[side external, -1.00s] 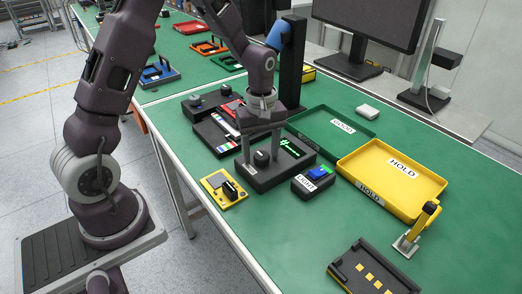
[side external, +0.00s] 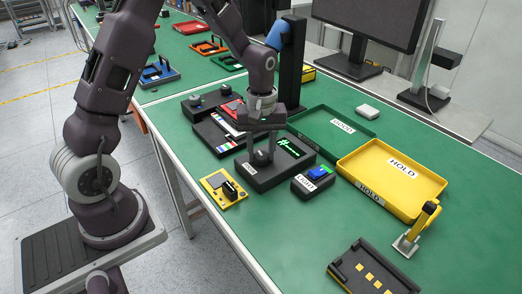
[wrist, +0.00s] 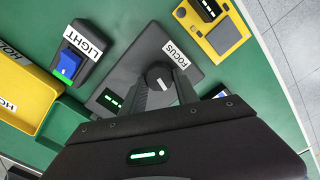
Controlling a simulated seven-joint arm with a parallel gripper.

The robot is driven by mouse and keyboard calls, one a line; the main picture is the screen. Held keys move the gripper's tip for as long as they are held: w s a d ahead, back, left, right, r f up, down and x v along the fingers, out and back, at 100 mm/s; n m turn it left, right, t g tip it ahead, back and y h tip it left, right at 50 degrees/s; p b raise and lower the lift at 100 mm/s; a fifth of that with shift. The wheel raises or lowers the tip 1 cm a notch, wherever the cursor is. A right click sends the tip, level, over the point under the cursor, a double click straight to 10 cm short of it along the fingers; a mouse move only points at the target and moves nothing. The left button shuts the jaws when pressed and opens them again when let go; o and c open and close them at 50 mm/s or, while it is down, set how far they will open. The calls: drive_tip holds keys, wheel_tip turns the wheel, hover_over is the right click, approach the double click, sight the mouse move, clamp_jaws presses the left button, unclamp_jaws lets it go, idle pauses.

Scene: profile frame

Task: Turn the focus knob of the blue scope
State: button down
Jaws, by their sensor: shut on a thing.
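The dark focus box (side external: 272,178) stands on the green bench, with a small black knob (side external: 262,158) on top and a lit green display (side external: 290,148). In the wrist view the box has a FOCUS label (wrist: 176,54), and the knob (wrist: 158,77) with a pale mark lies between my fingers. My gripper (side external: 262,154) points down from above, shut on the knob; it also shows in the wrist view (wrist: 161,82). A blue scope tube (side external: 277,35) is at the top of a black column behind my arm. My fingers partly hide the knob's sides.
A LIGHT box (side external: 313,182) with a blue switch sits to the right. A yellow device (side external: 215,181) is at the left. A yellow HOLD tray (side external: 420,208) and a green tray (side external: 330,125) lie beyond.

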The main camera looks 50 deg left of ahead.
drive_tip(key=m, duration=0.4)
drive_tip(key=shift+w+m, duration=0.1)
drive_tip(key=shift+m, duration=0.2)
drive_tip(key=m, duration=0.3)
drive_tip(key=shift+d+m, duration=0.15)
drive_tip(key=shift+m, duration=0.15)
drive_tip(key=m, duration=0.4)
drive_tip(key=shift+w+d, duration=0.1)
drive_tip(key=shift+m, duration=2)
drive_tip(key=c, duration=0.9)
unclamp_jaws()
drive_tip(key=shift+r, duration=0.1)
